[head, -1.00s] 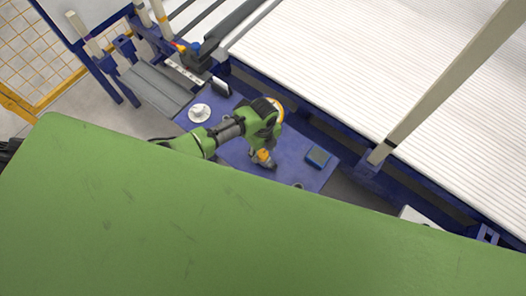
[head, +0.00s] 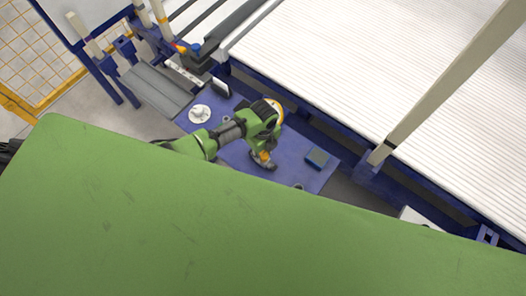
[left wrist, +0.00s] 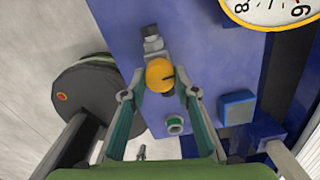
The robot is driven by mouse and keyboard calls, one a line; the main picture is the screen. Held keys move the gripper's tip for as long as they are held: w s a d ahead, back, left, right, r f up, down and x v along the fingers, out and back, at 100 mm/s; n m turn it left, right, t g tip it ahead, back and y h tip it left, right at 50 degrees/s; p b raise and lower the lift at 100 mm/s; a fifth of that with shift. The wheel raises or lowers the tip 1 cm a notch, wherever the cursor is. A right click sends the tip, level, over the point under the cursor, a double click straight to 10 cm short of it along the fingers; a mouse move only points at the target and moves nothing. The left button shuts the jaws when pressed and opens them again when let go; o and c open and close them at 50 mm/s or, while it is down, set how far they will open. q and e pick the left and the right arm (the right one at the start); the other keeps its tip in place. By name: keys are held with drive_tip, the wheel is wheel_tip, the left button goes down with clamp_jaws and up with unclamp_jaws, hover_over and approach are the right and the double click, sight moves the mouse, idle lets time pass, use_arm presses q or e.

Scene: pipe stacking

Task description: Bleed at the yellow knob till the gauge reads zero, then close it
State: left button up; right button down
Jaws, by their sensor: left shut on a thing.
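The yellow knob (left wrist: 160,75) sits on a small grey valve fitting (left wrist: 152,42) in the left wrist view. My left gripper (left wrist: 160,88) is shut on the knob, with one finger on each side of it. In the head view my left gripper (head: 264,160) is low over the blue panel, partly hidden by its own wrist. The gauge (left wrist: 272,12) shows only its lower part at the top right of the left wrist view, with a white face and yellow rim. I cannot read its needle surely. My right gripper is not in view.
The blue panel (head: 300,170) carries a blue block (head: 318,157) and a round white flange (head: 199,113). In the left wrist view a small green-ringed fitting (left wrist: 175,124) is close by the right finger. A ribbed white bed (head: 370,60) lies beyond the panel.

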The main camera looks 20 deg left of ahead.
use_arm(q)
drive_tip(key=n+p, duration=0.1)
drive_tip(key=n, duration=0.3)
drive_tip(key=shift+r+p, duration=0.1)
drive_tip(key=shift+p, duration=0.2)
drive_tip(key=n+p, duration=0.1)
drive_tip(key=n, duration=0.3)
drive_tip(key=shift+n+p, duration=0.3)
drive_tip(key=n+p, duration=0.1)
drive_tip(key=n, duration=0.3)
drive_tip(key=shift+n+p, duration=0.55)
drive_tip(key=shift+n, duration=1.85)
drive_tip(key=o, duration=1.1)
